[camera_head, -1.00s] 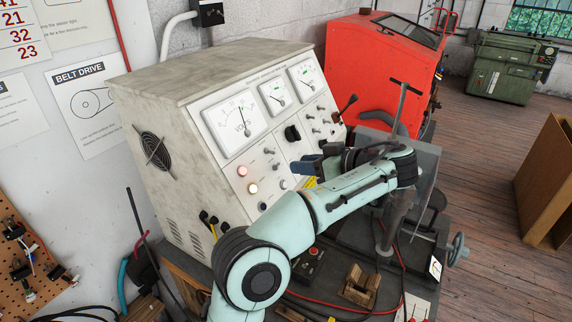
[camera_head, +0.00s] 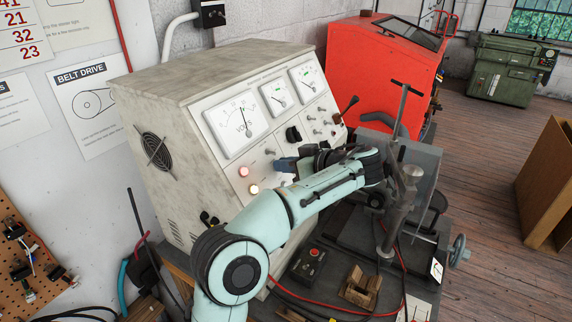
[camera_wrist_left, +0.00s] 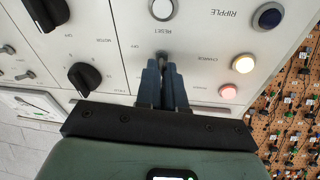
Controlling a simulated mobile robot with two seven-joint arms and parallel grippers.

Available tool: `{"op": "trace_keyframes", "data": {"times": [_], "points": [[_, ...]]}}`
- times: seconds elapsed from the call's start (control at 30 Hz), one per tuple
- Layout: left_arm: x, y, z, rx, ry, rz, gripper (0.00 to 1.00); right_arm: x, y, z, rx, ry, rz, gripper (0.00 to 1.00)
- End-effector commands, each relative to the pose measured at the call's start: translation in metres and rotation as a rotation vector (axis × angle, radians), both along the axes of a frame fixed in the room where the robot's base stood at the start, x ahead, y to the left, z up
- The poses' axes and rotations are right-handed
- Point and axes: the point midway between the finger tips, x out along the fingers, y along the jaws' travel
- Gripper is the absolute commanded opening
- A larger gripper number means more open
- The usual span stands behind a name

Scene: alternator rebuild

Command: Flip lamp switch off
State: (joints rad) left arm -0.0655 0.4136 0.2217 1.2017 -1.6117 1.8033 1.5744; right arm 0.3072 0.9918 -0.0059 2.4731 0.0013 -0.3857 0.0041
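The grey test bench's sloped panel (camera_head: 262,130) carries several small toggles, knobs and meters. My left gripper (camera_head: 287,164) is at the lower left part of this panel, by the toggles. In the left wrist view its blue fingers (camera_wrist_left: 163,82) are together and point at a small grey toggle (camera_wrist_left: 161,57) right at their tips; whether they touch it I cannot tell. A toggle (camera_head: 270,152) shows just above the fingers. I cannot read which toggle is marked lamp. A pinkish-red light (camera_head: 243,171) and an amber light (camera_head: 253,189) are lit. My right gripper is out of view.
A drill-like stand (camera_head: 400,195) is right of my arm. A red-button box (camera_head: 308,264) and a wooden block (camera_head: 360,288) lie below.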

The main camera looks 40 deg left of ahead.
Motion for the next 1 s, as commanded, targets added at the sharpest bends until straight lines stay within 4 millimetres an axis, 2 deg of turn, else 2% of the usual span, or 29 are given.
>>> {"op": "trace_keyframes", "data": {"times": [0.27,0.47,0.67,1.0], "points": [[0.000,-0.001,-0.002,0.031,0.005,-0.001,0.00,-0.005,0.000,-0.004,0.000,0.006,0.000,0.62],[0.000,-0.004,-0.008,0.130,0.016,-0.003,0.00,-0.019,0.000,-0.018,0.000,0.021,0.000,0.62],[0.000,-0.007,-0.016,0.294,0.035,-0.004,0.00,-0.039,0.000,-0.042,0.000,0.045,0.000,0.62],[0.001,-0.010,-0.029,0.601,0.068,-0.002,0.00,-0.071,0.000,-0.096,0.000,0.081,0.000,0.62]]}}
